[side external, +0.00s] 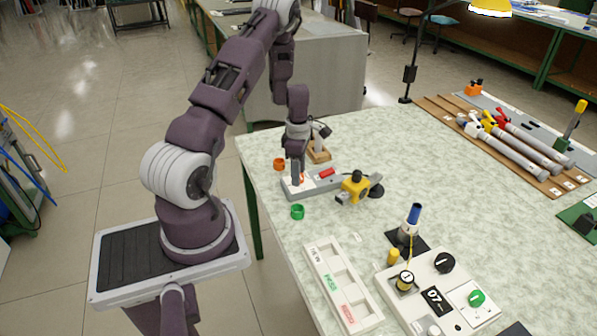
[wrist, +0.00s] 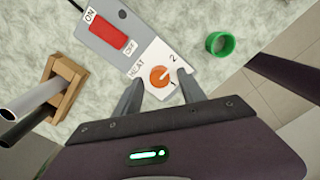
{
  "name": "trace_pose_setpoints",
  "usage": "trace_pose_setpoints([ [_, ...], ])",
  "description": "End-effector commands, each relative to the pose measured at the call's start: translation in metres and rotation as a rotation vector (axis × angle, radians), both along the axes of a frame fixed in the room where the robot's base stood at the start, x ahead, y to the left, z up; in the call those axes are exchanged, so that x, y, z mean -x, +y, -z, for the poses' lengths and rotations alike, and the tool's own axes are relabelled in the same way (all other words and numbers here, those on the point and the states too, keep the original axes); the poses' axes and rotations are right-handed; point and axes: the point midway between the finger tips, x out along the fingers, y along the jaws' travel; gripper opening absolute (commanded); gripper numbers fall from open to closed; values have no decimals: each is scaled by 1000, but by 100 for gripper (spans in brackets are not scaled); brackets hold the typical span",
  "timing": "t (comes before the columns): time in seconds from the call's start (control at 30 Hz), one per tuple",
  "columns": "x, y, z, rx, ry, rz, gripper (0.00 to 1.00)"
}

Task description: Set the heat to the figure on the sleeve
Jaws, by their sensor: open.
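The heat control is an orange knob (wrist: 160,77) on a white plate marked HEAT, 1 and 2, in the wrist view. A pale line on the knob points up and right, roughly towards the 2. My gripper (wrist: 160,88) is open, with one finger on each side of the knob; I cannot tell whether they touch it. In the side view my gripper (side external: 298,183) is down at the left end of the grey heater unit (side external: 318,184). The red switch (wrist: 108,32) sits between ON and OFF labels. I cannot make out a sleeve with a figure on it.
A green ring (side external: 297,211) and an orange ring (side external: 279,164) lie near the unit. A yellow clamp (side external: 355,187) stands at its right end. A wooden block (wrist: 66,88) holds rods close by.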

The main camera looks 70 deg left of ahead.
Motion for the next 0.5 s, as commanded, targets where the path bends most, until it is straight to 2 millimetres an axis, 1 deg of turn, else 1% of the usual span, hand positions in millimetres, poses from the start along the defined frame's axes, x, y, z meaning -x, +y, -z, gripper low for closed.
trace_pose_setpoints([
  [0.23, 0, 0, 2, -1, -1, 2, 48],
  [0.27, 0, 0, 2, -1, -1, 2, 44],
  [0.4, 0, 0, 2, -1, -1, 3, 16],
  [0.5, 0, 0, 2, -1, -1, 3, 0],
])
